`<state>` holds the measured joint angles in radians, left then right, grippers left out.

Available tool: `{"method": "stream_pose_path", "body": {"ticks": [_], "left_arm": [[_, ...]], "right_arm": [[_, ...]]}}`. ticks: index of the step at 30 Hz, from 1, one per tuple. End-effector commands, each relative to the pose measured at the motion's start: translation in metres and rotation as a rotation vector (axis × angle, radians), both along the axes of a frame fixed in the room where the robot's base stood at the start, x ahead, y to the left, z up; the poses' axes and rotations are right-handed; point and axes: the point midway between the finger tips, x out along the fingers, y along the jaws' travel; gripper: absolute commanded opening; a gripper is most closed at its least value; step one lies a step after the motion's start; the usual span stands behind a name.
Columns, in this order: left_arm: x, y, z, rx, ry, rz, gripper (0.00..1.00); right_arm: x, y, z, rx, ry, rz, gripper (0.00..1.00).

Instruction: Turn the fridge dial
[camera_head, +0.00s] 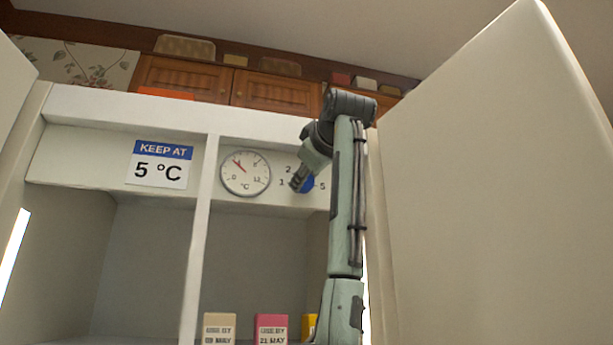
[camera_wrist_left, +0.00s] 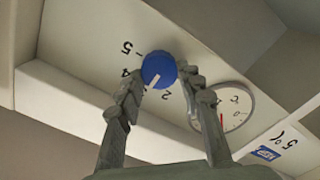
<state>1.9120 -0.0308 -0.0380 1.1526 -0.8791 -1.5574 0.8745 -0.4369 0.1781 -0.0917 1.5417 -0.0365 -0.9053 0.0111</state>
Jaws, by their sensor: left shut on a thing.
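The blue fridge dial (camera_head: 308,185) sits on the panel at the top of the open fridge, partly hidden by my left gripper (camera_head: 299,181) in the head view. In the left wrist view, the fingers of my left gripper (camera_wrist_left: 160,83) are closed on either side of the dial (camera_wrist_left: 158,68). The dial's white pointer lies between the printed 4 and 2. A round °C thermometer (camera_head: 245,173) is left of the dial, its red needle pointing to the upper left. A sign (camera_head: 160,165) reads "KEEP AT 5 °C". My right gripper is not in view.
The open fridge door (camera_head: 490,170) stands to the right of my arm. Cartons with date labels, one beige (camera_head: 219,328) and one pink (camera_head: 271,328), stand inside below. A vertical divider (camera_head: 200,240) splits the fridge. Wooden cabinets (camera_head: 275,93) are behind.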

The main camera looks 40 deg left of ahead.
Motion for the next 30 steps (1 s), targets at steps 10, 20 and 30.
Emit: {"method": "stream_pose_path", "body": {"ticks": [10,20,30], "left_arm": [[-0.001,0.000,0.001,0.002,-0.001,0.001,0.42],[0.000,0.000,0.000,0.001,0.000,0.001,0.57],[-0.021,-0.027,0.001,0.002,-0.003,-0.002,0.57]], "right_arm": [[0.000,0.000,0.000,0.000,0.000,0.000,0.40],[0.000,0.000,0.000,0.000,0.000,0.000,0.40],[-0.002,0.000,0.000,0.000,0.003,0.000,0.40]]}}
